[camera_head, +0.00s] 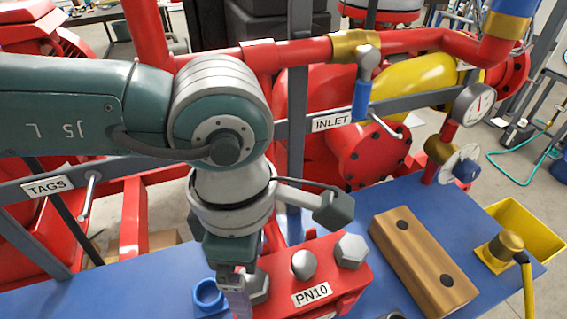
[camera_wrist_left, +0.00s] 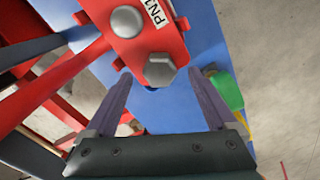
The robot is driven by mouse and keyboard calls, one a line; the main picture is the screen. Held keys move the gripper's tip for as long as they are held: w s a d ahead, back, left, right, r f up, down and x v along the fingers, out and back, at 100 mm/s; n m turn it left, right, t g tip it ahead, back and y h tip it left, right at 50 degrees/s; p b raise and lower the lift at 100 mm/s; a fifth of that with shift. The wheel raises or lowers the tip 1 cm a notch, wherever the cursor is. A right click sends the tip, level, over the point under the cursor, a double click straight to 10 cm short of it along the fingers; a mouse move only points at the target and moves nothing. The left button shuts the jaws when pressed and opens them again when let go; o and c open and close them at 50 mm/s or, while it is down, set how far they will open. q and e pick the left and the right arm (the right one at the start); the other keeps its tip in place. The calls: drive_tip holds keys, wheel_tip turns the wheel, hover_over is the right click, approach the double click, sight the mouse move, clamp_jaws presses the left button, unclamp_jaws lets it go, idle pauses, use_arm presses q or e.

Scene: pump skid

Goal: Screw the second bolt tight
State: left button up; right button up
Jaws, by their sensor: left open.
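A red block (camera_head: 325,275) labelled PN10 sits on the blue bench top and carries bolts with grey heads. One hex bolt (camera_head: 350,250) stands at its right end, and a rounded head (camera_head: 304,264) is in the middle. Another hex bolt (camera_head: 259,286) at the left end is partly hidden by my left gripper (camera_head: 236,300). In the left wrist view, the left gripper (camera_wrist_left: 154,78) is open, with a hex bolt head (camera_wrist_left: 160,69) between or just beyond its fingertips. The fingers look clear of it on both sides. My right gripper is in neither view.
A wooden block with two holes (camera_head: 422,262) lies right of the red block. A blue ring (camera_head: 208,294) is on the bench (camera_head: 160,292) to the left. Red pipework, the INLET rail (camera_head: 420,98) and a gauge (camera_head: 474,103) stand behind. A yellow bin (camera_head: 530,228) is at the right.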

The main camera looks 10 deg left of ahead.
use_arm(q)
drive_tip(key=shift+f, duration=0.95)
drive_tip(key=shift+c, duration=0.2)
